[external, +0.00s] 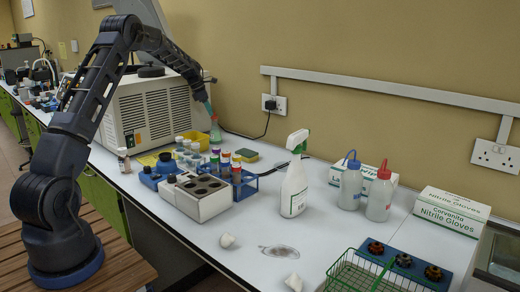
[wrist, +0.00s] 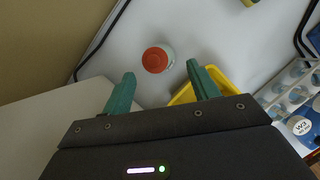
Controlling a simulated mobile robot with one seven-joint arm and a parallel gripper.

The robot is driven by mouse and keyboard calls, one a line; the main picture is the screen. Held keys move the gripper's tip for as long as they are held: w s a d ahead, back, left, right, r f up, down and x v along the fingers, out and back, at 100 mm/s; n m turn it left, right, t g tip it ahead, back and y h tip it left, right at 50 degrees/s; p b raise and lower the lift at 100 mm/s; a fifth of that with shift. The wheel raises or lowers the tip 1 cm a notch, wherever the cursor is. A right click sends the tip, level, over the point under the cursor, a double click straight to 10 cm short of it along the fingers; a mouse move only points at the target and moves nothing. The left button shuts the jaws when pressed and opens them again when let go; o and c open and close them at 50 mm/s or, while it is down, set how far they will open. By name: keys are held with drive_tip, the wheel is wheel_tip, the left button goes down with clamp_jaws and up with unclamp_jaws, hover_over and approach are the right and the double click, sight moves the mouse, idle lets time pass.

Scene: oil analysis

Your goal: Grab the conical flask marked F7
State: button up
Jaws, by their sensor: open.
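A small conical flask (external: 215,130) stands upright on the white bench, to the right of the big beige machine and near the wall. In the wrist view it is seen from above as a round orange-red top (wrist: 155,60) with a pale body around it. No F7 mark can be read. My gripper (external: 208,106) points down just above the flask. In the wrist view its two green fingers (wrist: 160,70) are apart, with the flask top showing between and slightly beyond their tips. Nothing is held.
A yellow tray (external: 195,140) sits close by the flask; it also shows beside the right finger in the wrist view (wrist: 222,84). The beige machine (external: 150,110) stands close on the left.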

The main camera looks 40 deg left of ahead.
sight(214, 117)
drive_tip(key=shift+w+a+x, duration=0.1)
drive_tip(key=shift+a+x, duration=0.05)
drive_tip(key=shift+x, duration=1.45)
drive_tip(key=shift+w+a+x, duration=0.1)
drive_tip(key=shift+a+x, duration=0.05)
drive_tip(key=shift+x, duration=1.45)
clamp_jaws()
drive_tip(key=shift+r, duration=0.1)
